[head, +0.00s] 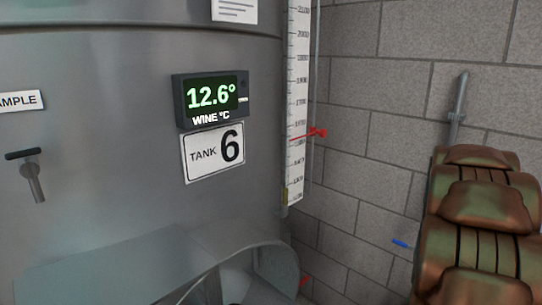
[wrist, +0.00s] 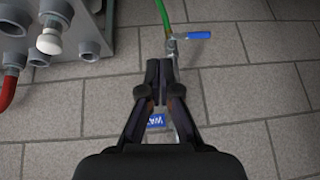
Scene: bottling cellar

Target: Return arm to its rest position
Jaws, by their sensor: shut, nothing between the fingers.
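My gripper (wrist: 159,82) shows in the wrist view, dark and shut, with its two fingers together and nothing between them. It points at a grey block wall (wrist: 225,95). Just beyond the fingertips in the picture is a metal tap (wrist: 172,46) with a blue lever (wrist: 198,36) and a green hose (wrist: 163,14). I cannot tell how far the fingertips are from the tap. A blue label (wrist: 156,121) shows partly behind the fingers. The gripper cannot be made out in the head view.
A steel tank (head: 110,120) with a 12.6° display (head: 211,97) and a "TANK 6" sign (head: 214,152) fills the head view's left. A level scale (head: 297,110) stands beside it. A grey unit (wrist: 95,75) with round fittings and a red pipe (wrist: 8,92) lies left in the wrist view.

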